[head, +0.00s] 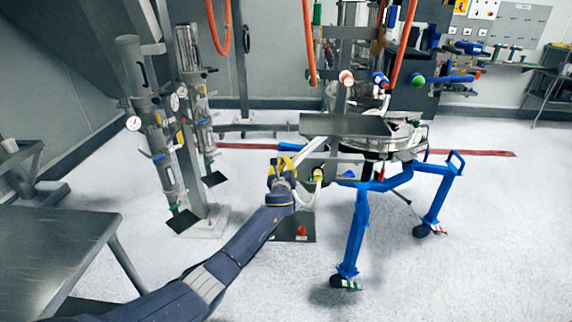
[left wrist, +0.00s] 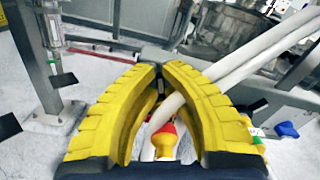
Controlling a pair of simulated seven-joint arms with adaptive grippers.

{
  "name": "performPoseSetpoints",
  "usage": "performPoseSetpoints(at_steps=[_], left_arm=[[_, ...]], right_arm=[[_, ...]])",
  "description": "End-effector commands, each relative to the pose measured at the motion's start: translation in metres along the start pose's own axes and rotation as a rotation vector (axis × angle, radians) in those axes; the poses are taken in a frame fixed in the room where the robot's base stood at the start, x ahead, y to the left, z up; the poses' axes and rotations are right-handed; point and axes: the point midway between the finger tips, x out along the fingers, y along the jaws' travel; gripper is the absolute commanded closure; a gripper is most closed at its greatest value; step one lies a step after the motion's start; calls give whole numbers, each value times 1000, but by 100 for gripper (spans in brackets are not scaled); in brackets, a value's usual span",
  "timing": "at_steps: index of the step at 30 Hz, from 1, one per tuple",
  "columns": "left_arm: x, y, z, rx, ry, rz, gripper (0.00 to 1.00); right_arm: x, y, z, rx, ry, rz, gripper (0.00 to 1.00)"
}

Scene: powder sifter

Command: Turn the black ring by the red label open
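My left gripper (head: 290,162) reaches in from the lower left to the white hoses at the front of the sifter (head: 385,139). In the left wrist view its yellow fingers (left wrist: 161,68) arch together, with the tips meeting or nearly so. I see nothing clearly pinched between the tips. A yellow fitting with a red band (left wrist: 165,138) shows in the gap between the fingers, beside a white hose (left wrist: 240,68). I cannot make out a black ring or a red label for sure; the fingers may hide them. My right gripper is not in view.
The sifter's blue legs (head: 357,232) stand right of my arm. Steel columns with gauges (head: 150,125) stand at the left. A steel table (head: 50,250) fills the lower left. A red knob (head: 301,231) sits low on a black plate. The floor at the right is clear.

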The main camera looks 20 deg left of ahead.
Motion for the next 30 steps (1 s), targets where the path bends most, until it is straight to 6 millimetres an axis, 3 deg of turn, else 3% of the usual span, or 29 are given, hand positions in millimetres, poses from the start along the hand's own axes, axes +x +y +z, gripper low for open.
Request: performPoseSetpoints(at_steps=[12, 28, 30], left_arm=[[0, 8, 0, -160, -2, 1, 100], [0, 8, 0, -179, -2, 1, 100], [0, 8, 0, -179, -2, 1, 87]], right_arm=[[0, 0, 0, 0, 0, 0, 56], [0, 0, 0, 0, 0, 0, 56], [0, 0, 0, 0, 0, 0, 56]])
